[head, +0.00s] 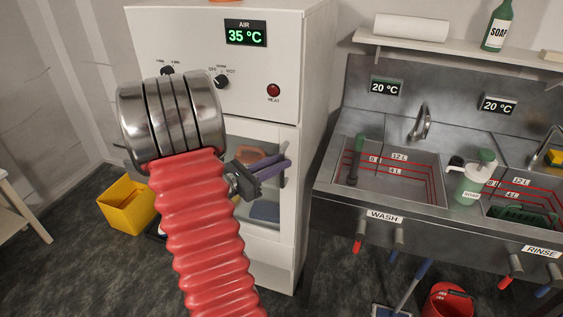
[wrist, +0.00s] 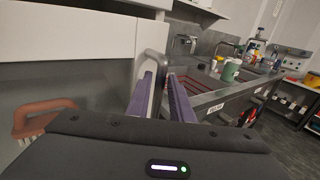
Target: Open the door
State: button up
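The white cabinet's door (head: 287,218) has a window and appears closed, though my arm hides its left part. Its grey handle (wrist: 153,66) stands upright at the door's right side in the wrist view. My gripper (head: 284,168) has two purple fingers and is in front of the door's right side in the head view. In the wrist view, my gripper (wrist: 161,76) has its fingers apart, with the handle between their tips. A gap shows beside the right finger; I cannot tell whether the left finger touches the handle.
Behind the window lies a brown-handled brush (wrist: 40,115). Right of the cabinet is a steel sink bench (head: 330,190) with a soap pump (head: 472,180). A yellow bin (head: 128,205) stands on the floor at left. A red bucket (head: 447,300) is below the sinks.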

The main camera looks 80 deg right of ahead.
jog(key=shift+x, duration=0.85)
grip_shut()
jog(key=shift+a, duration=0.15)
